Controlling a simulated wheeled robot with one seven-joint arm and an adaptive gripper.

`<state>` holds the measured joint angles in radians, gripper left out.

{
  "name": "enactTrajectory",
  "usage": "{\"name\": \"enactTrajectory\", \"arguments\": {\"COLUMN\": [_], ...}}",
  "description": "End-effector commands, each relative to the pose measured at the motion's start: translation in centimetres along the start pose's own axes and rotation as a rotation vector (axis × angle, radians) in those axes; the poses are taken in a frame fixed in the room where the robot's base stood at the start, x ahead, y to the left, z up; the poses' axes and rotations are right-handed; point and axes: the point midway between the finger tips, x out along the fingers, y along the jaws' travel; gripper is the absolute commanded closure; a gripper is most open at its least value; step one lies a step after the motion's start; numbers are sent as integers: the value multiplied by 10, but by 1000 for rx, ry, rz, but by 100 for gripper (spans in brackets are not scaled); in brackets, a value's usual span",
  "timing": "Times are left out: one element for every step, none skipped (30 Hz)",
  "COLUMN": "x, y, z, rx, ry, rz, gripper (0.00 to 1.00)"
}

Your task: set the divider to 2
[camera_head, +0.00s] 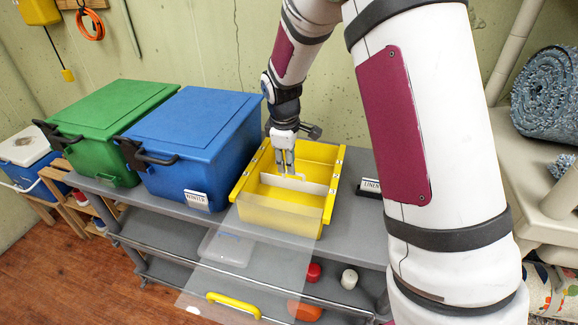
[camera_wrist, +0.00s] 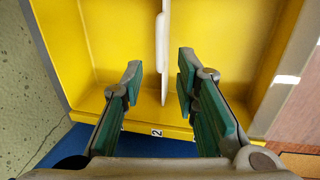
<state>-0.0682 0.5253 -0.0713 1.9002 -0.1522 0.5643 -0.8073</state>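The yellow bin (camera_head: 247,213) stands on the grey shelf, with a white upright divider (camera_head: 310,187) across its inside. My gripper (camera_head: 287,172) reaches down into the bin at the divider. In the wrist view my gripper (camera_wrist: 160,75) is open, with one finger on each side of the divider (camera_wrist: 165,65) and a gap on both sides. A small label "2" (camera_wrist: 157,133) is on the bin's rim, close to in line with the divider's near end. No other number label can be made out.
A clear panel with a yellow handle (camera_head: 233,304) slopes down in front of the bin. A blue lidded box (camera_head: 195,135) stands close on the left, a green one (camera_head: 105,120) beyond it. A black label holder (camera_head: 370,188) is at the right.

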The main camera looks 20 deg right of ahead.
Motion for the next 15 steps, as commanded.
{"name": "enactTrajectory", "arguments": {"x": [-12, -19, -27, -33, -40, -47, -53, -58, -64, -68, -72, -77, -80, -82, -85], "y": [1, 1, 1, 1, 1, 1, 1, 1, 1, 1, 1, 1, 0, 0, 0], "z": [-1, -1, 0, 0, 0, 0, 0, 0, 0, 0, 0, 0, 0, 0, 0], "rx": [0, 0, 1, 1, 1, 1, 1, 1, 1, 1, 1, 0, 0, 0, 0], "ry": [3, 4, 3, 3, 3, 3, 3, 3, 2, 2, 2, 2, 1, 1, 1], "rz": [4, 4, 4, 4, 4, 4, 3, 4, 3, 2, 3, 2, 1, 1, 1], "gripper": [72, 72, 72, 72, 72, 72, 72, 72, 72, 72, 72, 72, 72, 72, 72]}}
